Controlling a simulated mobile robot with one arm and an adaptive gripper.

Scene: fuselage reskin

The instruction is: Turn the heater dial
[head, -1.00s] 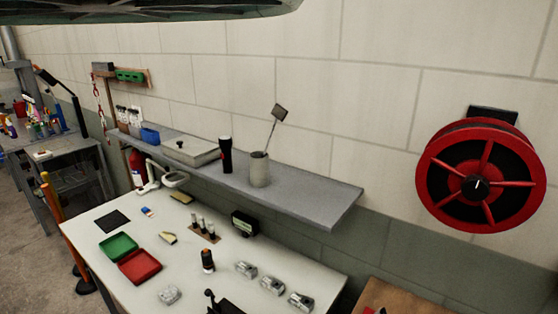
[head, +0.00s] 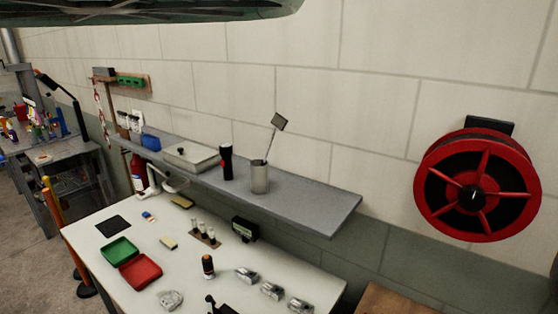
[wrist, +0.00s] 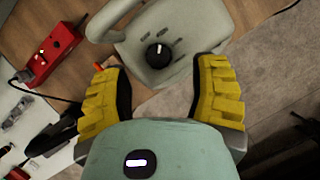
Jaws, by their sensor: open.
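The heater and my gripper do not show in the head view.
A red box (wrist: 50,55) with a cable lies on the wooden top left of the heater. In the head view, a white workbench (head: 95,240) holds trays, bottles and small metal parts. A grey shelf (head: 310,205) runs above it. A red reel (head: 430,190) hangs on the wall.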

